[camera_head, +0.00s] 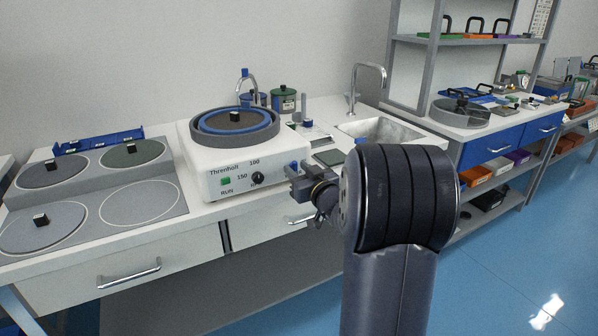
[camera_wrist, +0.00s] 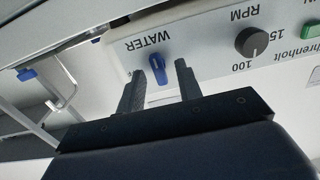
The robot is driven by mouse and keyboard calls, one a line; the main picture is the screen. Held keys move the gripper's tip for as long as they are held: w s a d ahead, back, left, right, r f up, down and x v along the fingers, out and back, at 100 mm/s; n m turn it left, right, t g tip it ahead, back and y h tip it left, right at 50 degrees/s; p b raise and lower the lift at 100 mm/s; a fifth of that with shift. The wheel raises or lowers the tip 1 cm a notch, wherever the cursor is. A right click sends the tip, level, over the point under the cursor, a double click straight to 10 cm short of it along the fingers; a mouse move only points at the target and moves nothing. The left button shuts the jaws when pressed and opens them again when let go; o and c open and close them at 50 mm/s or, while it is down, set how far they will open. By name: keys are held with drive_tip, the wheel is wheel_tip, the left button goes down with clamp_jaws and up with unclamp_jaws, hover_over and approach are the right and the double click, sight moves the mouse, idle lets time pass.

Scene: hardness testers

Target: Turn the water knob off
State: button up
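The water knob (camera_wrist: 157,68) is a blue lever-shaped knob on the white front panel of the grinding machine (camera_head: 205,165), beside the upside-down WATER label in the wrist view. Its long axis is near vertical there, slightly tilted. My gripper (camera_wrist: 160,70) is open, with one dark finger on each side of the knob; I cannot tell whether either finger touches it. In the head view my gripper (camera_head: 298,184) is at the machine's right front edge, partly hidden by my arm. A small blue part of the knob (camera_head: 294,165) shows just above it.
The black RPM dial (camera_wrist: 251,41) and a green button (camera_wrist: 312,53) are on the same panel. A sink (camera_head: 395,131) with a tall tap (camera_head: 383,75) lies right of the machine. Grey discs (camera_head: 140,205) lie on the left counter. The blue floor (camera_head: 520,250) is clear at right.

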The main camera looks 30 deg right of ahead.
drive_tip(key=shift+c, duration=0.3)
clamp_jaws()
drive_tip(key=n+b, duration=0.1)
drive_tip(key=n, duration=0.1)
drive_tip(key=n+b, duration=0.2)
drive_tip(key=shift+f+n+b, duration=0.2)
drive_tip(key=shift+n+b, duration=0.1)
drive_tip(key=shift+n, duration=0.1)
drive_tip(key=n+b, duration=0.3)
drive_tip(key=n, duration=0.1)
drive_tip(key=shift+a+n, duration=0.15)
drive_tip(key=shift+n, duration=0.15)
drive_tip(key=n+b, duration=0.3)
drive_tip(key=n, duration=0.1)
drive_tip(key=shift+f+n, duration=0.1)
drive_tip(key=shift+n, duration=0.2)
drive_tip(key=shift+n+b, duration=1)
drive_tip(key=shift+n, duration=0.9)
